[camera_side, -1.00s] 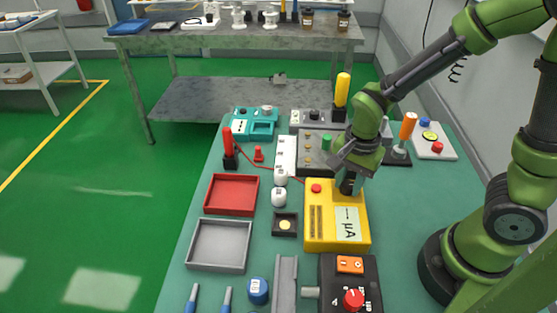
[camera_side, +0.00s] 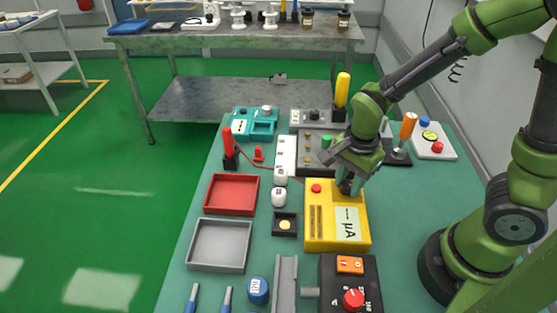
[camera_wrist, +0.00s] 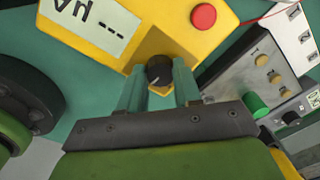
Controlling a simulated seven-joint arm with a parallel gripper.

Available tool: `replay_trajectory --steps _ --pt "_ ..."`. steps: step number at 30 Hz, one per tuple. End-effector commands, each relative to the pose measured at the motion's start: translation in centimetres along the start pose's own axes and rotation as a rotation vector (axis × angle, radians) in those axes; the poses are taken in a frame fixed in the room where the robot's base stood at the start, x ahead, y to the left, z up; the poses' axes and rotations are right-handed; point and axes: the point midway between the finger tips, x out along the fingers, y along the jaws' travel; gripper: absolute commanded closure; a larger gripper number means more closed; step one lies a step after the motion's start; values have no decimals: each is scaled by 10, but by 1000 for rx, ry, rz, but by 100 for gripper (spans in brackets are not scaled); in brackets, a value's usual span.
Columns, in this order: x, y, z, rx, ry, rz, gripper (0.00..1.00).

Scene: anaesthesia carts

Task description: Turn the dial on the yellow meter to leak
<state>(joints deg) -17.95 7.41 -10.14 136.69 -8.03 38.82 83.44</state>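The yellow meter (camera_side: 322,231) stands on the green bench top, with a pale "µA" display (camera_side: 347,224) and a red button (camera_side: 316,188). Its black dial (camera_wrist: 159,70) is at the meter's far edge in the side view, mostly hidden there by my gripper (camera_side: 347,188). In the wrist view my gripper (camera_wrist: 160,85) has one teal finger on each side of the dial, close against it. A pale pointer line on the dial points to the lower left there. I cannot read any dial markings, including leak.
A grey panel with knobs (camera_side: 314,151) stands just behind the meter. A black box with a red knob (camera_side: 337,285) is in front. Bare bench shows right of the meter.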

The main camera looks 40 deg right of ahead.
Motion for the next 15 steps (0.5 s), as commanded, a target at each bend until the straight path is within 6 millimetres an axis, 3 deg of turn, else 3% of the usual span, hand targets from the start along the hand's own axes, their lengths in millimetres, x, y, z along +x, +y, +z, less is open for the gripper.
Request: replay_trajectory --steps 1,5,15 --pt "-1 0 0 3 -1 -1 59" --pt "0 0 0 2 0 -1 42" --pt "-4 -1 0 -1 -1 -3 42"
